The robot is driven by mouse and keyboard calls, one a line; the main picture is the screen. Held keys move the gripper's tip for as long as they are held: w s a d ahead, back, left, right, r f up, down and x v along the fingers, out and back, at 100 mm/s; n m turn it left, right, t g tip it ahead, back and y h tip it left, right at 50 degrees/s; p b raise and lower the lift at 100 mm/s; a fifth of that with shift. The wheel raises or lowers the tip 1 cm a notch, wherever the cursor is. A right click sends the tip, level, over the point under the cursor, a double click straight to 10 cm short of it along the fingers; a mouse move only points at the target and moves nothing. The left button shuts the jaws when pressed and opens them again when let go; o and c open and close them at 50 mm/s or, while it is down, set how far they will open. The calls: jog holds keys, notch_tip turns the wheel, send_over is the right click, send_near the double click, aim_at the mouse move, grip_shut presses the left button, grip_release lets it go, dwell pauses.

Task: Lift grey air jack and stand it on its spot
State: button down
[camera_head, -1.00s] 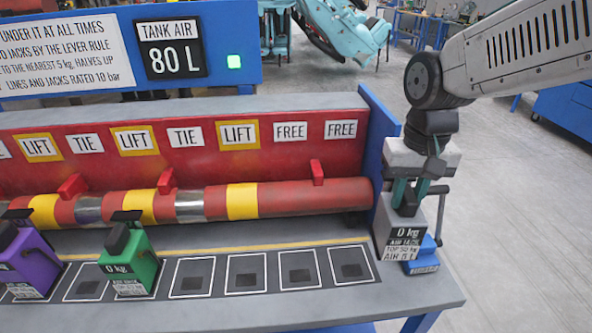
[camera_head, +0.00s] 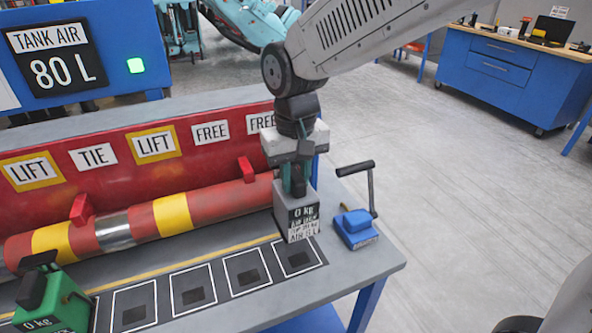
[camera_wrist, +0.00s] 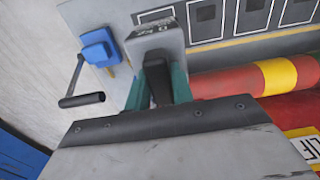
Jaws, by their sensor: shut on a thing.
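The grey air jack (camera_head: 297,216), labelled 0 kg, hangs upright in my gripper (camera_head: 294,185). My gripper is shut on the jack's dark upper part, and the wrist view shows the teal fingers on both sides of it (camera_wrist: 157,85). In the head view the jack overlaps the rightmost outlined spot (camera_head: 298,258) on the bench front. Its base appears a little above and behind that spot; contact with the bench cannot be told. The grey jack body also shows in the wrist view (camera_wrist: 155,42).
A blue crank device (camera_head: 354,228) stands right of the jack near the bench end. The red striped bar (camera_head: 222,200) runs close behind and left. A green jack (camera_head: 55,305) stands on the left. Several outlined spots between are empty.

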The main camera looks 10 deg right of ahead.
aim_at(313, 201)
jog(key=shift+f, duration=5.3)
jog(key=c, duration=1.1)
grip_release()
notch_tip(313, 201, up, 8)
jog(key=shift+f, duration=0.1)
jog(key=shift+n+g+h, duration=0.3)
jog(key=shift+n+g, duration=0.1)
jog(key=shift+g, duration=0.1)
jog(key=s+d, duration=0.2)
jog(key=s, duration=0.1)
jog(key=shift+s+d, duration=0.3)
jog(key=shift+d, duration=0.1)
jog(key=s+d+r+m, duration=0.1)
jog(key=s+d+r, duration=0.1)
jog(key=s+d, duration=0.3)
jog(key=s+d+r+m+t, duration=0.1)
jog(key=s+d+r, duration=0.2)
jog(key=s+d, duration=0.2)
jog(key=s+d+r+m+t, duration=0.1)
jog(key=s+d+r+m, duration=0.1)
jog(key=s+d, duration=0.3)
jog(key=shift+s+d+r, duration=0.2)
jog(key=shift+d+r, duration=0.15)
jog(key=shift+d, duration=0.45)
jog(key=shift+s+d+r, duration=0.15)
jog(key=shift+d+r, duration=0.2)
jog(key=shift+d, duration=0.45)
